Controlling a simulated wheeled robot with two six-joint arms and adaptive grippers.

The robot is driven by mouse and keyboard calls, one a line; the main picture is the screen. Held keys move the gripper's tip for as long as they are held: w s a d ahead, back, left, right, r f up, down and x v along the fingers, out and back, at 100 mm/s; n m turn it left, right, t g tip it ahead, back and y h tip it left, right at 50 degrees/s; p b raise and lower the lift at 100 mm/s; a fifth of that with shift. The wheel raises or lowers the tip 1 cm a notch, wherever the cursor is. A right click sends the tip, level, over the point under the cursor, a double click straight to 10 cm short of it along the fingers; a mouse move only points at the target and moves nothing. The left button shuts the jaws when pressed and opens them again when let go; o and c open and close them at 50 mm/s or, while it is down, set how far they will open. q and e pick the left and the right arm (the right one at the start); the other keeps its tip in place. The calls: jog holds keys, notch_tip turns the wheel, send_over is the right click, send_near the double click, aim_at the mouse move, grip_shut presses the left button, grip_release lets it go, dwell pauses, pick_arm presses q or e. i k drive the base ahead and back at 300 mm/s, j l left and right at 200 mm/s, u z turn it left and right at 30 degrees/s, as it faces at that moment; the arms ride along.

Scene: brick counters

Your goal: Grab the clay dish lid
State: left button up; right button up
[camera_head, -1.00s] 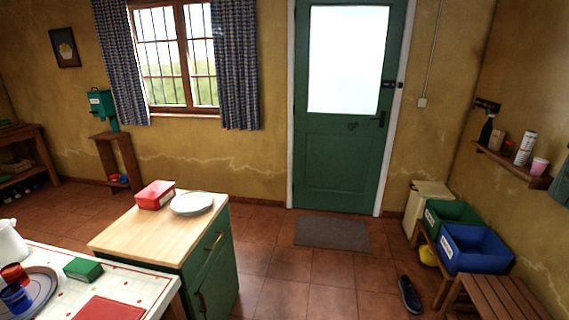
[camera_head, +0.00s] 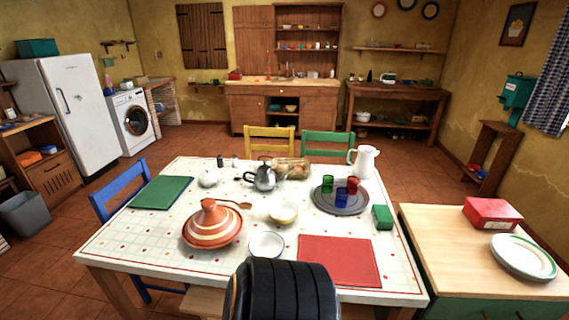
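The clay dish (camera_head: 199,243) stands on the near left part of the table. Its lid (camera_head: 210,219) is a cone-shaped orange-brown cover with pale stripes and a knob on top, and it sits on the dish. A wooden spoon lies just behind it, close to the lid's right side. Neither of my grippers shows in the head view.
The white patterned table (camera_head: 150,257) also holds a white bowl (camera_head: 266,245), a yellow bowl (camera_head: 283,212), a metal teapot (camera_head: 263,178), a red mat (camera_head: 338,262) and a tray with cups. A blue chair (camera_head: 118,190) stands at its left; a wooden counter (camera_head: 445,245) stands right.

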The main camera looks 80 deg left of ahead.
aim_at(212, 225)
jog(key=u, duration=3.4)
